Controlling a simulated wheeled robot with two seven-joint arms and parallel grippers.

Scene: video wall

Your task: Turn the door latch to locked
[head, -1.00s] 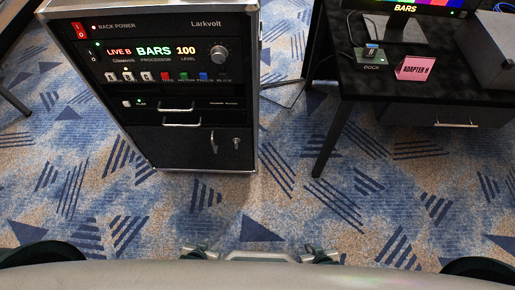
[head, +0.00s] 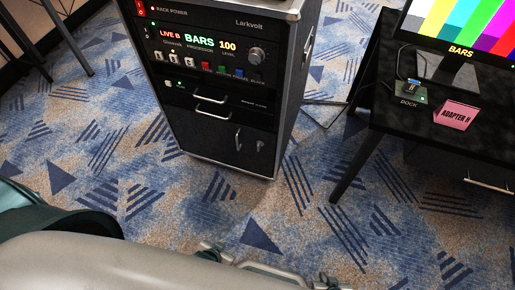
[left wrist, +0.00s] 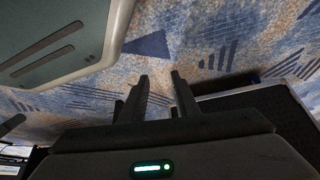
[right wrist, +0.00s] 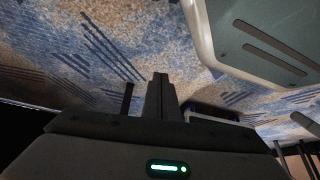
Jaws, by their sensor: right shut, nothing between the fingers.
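The black rack cabinet (head: 270,85) stands ahead, upper middle of the head view. Its lower door (head: 210,138) has a silver handle (head: 238,138) and, right of it, a small metal latch (head: 259,146). The latch is too small to read which way it points. My left gripper (left wrist: 161,90) is open, its fingers apart with only carpet beyond. My right gripper (right wrist: 160,88) is shut and empty.
A black desk (head: 380,108) stands right of the cabinet, with a monitor (head: 460,40), a dock (head: 412,92) and a pink card reading ADAPTER H (head: 457,114). Its front leg (head: 352,172) comes near the cabinet. Patterned carpet (head: 130,165) lies clear before the cabinet.

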